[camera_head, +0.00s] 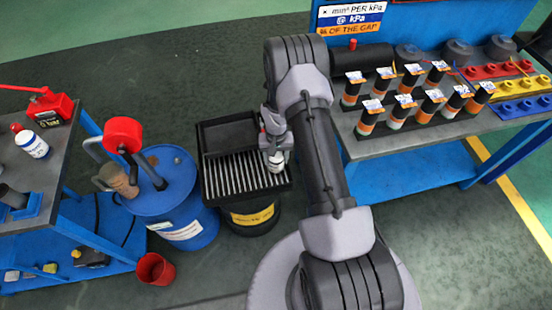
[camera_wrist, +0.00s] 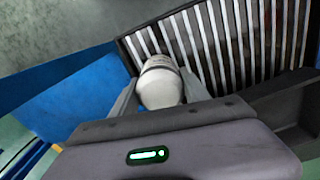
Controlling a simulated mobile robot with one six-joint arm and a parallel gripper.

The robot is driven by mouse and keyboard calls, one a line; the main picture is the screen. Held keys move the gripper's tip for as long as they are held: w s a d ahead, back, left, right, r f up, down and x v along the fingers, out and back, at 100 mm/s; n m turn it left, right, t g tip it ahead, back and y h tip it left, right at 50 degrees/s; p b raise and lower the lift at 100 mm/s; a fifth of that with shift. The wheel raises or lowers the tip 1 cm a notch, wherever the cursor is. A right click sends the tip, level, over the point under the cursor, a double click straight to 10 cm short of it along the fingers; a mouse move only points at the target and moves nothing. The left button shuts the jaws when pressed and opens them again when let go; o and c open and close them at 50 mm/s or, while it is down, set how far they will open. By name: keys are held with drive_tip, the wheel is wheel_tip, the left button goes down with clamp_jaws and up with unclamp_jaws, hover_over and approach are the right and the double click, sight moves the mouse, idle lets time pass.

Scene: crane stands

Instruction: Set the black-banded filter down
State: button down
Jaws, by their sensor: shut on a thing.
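My gripper (camera_head: 272,148) is over the right part of a black drain tray (camera_head: 284,185) with a slatted grate. It is shut on the black-banded filter (camera_head: 276,164), a small white canister. In the wrist view the filter (camera_wrist: 160,86) sits between the two fingers (camera_wrist: 160,76), with a thin dark band near its far end. The grate (camera_wrist: 215,40) lies just beyond and below it. I cannot tell whether the filter touches the slats. The gripper hides part of the filter in the head view.
The tray rests on a black drum with a yellow label (camera_head: 253,217). A blue drum (camera_head: 175,205) with a red-topped pump (camera_head: 123,134) stands left of it. A workbench (camera_head: 400,145) with several banded canisters is at right. A red bucket (camera_head: 155,269) is on the floor.

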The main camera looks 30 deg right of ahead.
drive_tip(key=c, duration=0.6)
unclamp_jaws()
drive_tip(key=shift+f, duration=0.1)
drive_tip(key=shift+o, duration=0.2)
wheel_tip(320, 180, up, 12)
drive_tip(key=p, duration=0.4)
drive_tip(key=s+a+r+t, duration=0.1)
drive_tip(key=s+a+r, duration=0.15)
drive_tip(key=r, duration=0.65)
drive_tip(key=s+a+r+t, duration=0.1)
drive_tip(key=a+r, duration=0.3)
drive_tip(key=r, duration=0.5)
drive_tip(key=s+a+r+t, duration=0.15)
drive_tip(key=a+r, duration=0.25)
drive_tip(key=r, duration=0.6)
drive_tip(key=s+a+r+t+y, duration=0.1)
drive_tip(key=s+a+r, duration=0.3)
drive_tip(key=s, duration=0.5)
drive_tip(key=s+a+r+t+y, duration=0.1)
drive_tip(key=s+a+r, duration=0.3)
drive_tip(key=s, duration=0.5)
drive_tip(key=shift+r+n, duration=0.15)
drive_tip(key=shift+n, duration=0.15)
